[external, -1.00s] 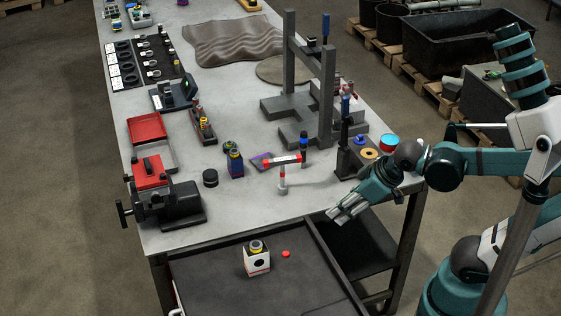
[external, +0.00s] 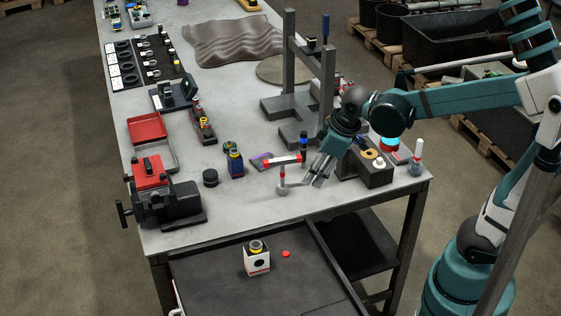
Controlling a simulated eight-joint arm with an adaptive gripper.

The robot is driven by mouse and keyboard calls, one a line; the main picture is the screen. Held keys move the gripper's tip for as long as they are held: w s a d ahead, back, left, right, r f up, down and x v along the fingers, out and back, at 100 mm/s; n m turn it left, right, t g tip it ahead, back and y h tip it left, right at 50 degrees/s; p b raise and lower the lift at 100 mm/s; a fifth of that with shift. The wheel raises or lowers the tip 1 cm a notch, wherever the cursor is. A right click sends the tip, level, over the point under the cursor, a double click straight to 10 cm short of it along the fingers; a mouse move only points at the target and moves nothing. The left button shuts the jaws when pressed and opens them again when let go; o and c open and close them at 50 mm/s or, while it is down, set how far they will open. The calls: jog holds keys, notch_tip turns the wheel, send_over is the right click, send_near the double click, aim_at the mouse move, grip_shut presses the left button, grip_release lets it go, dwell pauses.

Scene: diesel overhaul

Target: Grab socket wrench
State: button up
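A T-shaped tool with a red-and-white crossbar and a grey stem, which looks like the socket wrench (external: 282,161), stands upright on the workbench near its front edge. My gripper (external: 315,182) is low over the bench just right of this tool, pointing down. Its fingers look apart with nothing between them. A small gap shows between the fingers and the tool's stem, though depth is hard to judge.
A blue-and-black bottle-like item (external: 304,143) is close behind the tool. A red-black vise (external: 165,197) is at left. The bench front (external: 235,222) is clear.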

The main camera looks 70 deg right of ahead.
jog(key=w+d+r+n+g+p, duration=0.1)
jog(key=w+d+n+g+p, duration=0.1)
jog(key=w+d+p, duration=0.45)
jog(key=n+g+p, duration=0.2)
jog(key=n+p, duration=0.1)
jog(key=p, duration=0.5)
send_over(283, 158)
jog(key=shift+s+a+f, duration=0.1)
jog(key=shift+s+f, duration=0.05)
jog(key=shift+f, duration=2.1)
jog(key=shift+f, duration=1.3)
jog(key=shift+f, duration=0.15)
jog(key=shift+f, duration=2.45)
